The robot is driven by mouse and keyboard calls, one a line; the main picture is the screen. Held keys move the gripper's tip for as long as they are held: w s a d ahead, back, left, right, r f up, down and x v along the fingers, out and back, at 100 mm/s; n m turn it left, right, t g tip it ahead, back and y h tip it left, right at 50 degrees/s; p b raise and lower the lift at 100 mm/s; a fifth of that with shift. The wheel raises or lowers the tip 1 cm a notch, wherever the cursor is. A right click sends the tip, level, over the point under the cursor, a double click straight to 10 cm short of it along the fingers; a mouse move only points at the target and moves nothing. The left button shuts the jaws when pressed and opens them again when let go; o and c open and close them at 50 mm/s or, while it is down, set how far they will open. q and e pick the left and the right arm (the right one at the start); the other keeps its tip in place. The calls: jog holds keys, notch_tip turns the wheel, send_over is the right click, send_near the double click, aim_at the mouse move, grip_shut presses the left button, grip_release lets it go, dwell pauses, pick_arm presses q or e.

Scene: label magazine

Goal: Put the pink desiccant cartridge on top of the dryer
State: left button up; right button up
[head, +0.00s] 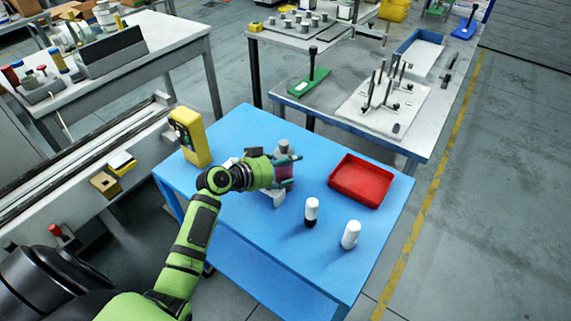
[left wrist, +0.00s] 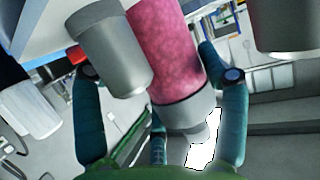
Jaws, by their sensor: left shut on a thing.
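The pink desiccant cartridge (head: 284,173) is between the fingers of my left gripper (head: 289,171), above the blue table. Its pink body (left wrist: 165,45) and grey end fill the middle of the left wrist view, between the teal fingers of my left gripper (left wrist: 160,125). A grey-white body (head: 272,196), which looks like the dryer, stands just below the gripper, partly hidden by it. I cannot tell whether the cartridge touches it. Grey cylinders (left wrist: 110,50) show close to the cartridge in the left wrist view. My right gripper is out of view.
The blue table (head: 235,125) also holds a yellow handheld device (head: 190,137) at the back left, a red tray (head: 360,181) on the right, a white bottle with a black base (head: 311,211) and a white bottle (head: 350,235) in front. The table's front left is clear.

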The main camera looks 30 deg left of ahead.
pick_arm(q)
jog(key=o, duration=1)
jog(key=shift+f, duration=0.15)
jog(key=o, duration=0.4)
